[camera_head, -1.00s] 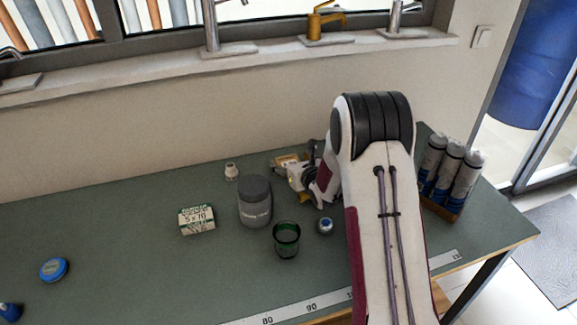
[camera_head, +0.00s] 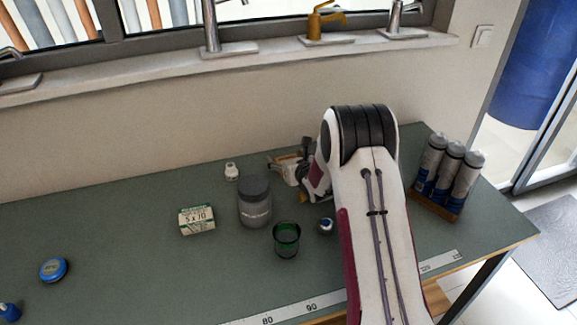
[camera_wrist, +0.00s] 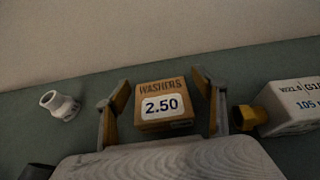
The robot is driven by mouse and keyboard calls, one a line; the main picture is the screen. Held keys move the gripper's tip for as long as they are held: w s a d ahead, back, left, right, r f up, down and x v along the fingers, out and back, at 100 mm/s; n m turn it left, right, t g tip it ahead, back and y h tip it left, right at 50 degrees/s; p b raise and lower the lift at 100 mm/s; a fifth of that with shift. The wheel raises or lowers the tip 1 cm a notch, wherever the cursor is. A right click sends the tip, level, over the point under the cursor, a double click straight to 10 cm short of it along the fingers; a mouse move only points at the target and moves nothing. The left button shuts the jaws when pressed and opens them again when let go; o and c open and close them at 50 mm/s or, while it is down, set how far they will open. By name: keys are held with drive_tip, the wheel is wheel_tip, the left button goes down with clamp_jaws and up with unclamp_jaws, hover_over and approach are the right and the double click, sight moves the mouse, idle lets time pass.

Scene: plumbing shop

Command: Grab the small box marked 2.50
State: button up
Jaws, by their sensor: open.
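The small box marked 2.50 (camera_wrist: 162,103) is brown, with "WASHERS" and "2.50" on a white label. In the wrist view it sits upright on the green bench between my open fingers, with a gap on each side. My gripper (camera_wrist: 162,108) is open around it and holds nothing. In the head view the gripper (camera_head: 290,170) is near the back of the bench, and the box (camera_head: 287,160) shows there only in part, largely hidden by the gripper.
A white box with a brass fitting (camera_wrist: 290,108) stands close to the right finger. A white fitting (camera_wrist: 60,104) lies to the left.

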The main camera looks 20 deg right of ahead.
sight(286, 157)
drive_tip(key=shift+w+f, duration=0.1)
drive_tip(key=shift+w, duration=0.1)
idle(0.4)
drive_tip(key=c, duration=1.2)
drive_tip(key=shift+c, duration=0.2)
drive_tip(key=shift+r, duration=5.05)
